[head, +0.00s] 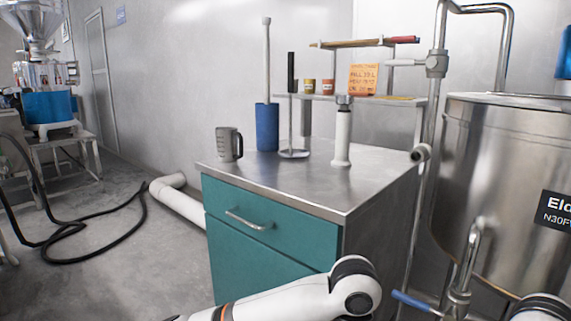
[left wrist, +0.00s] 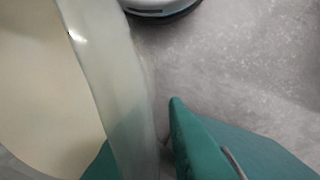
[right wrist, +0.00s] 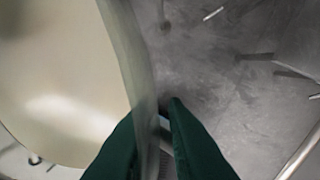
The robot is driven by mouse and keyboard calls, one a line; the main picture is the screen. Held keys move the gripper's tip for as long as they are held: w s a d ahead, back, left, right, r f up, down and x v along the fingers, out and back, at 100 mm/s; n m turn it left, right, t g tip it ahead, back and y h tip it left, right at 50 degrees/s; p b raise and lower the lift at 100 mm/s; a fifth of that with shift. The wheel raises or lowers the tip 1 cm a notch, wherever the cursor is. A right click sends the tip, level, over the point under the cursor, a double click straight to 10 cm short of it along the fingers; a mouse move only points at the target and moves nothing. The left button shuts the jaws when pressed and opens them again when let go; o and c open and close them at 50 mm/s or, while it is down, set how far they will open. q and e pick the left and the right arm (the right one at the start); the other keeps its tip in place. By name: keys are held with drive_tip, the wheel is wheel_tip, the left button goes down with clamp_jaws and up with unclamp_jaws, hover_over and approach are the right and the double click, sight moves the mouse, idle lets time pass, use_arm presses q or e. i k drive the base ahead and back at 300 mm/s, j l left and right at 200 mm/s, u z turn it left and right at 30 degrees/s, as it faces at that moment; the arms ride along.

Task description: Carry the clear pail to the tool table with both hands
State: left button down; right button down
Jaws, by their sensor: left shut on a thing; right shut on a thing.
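The clear pail shows only in the wrist views. Its translucent wall (left wrist: 112,85) runs down the left wrist view, with a pale cream interior to its left. The opposite part of the pail shows in the right wrist view (right wrist: 60,60). My left gripper (left wrist: 160,118) is shut on the wall, one green finger on each side. My right gripper (right wrist: 155,110) is likewise shut on the wall. The tool table (head: 300,187) stands ahead in the head view, with a steel top and teal drawers. Neither gripper nor the pail is in the head view.
A mug (head: 229,144), a blue cylinder (head: 267,127), a stand (head: 293,153) and a white-bodied tool (head: 342,138) stand on the tabletop. The top's front is clear. A steel tank (head: 490,180) and pipes crowd the right. A black hose (head: 75,230) lies on the left floor.

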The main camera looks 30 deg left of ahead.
sight(313, 180)
drive_tip(key=j+z, duration=0.15)
drive_tip(key=j, duration=0.65)
drive_tip(key=j+z, duration=0.15)
drive_tip(key=j, duration=0.7)
drive_tip(key=k+j+z, duration=0.1)
drive_tip(key=j, duration=0.7)
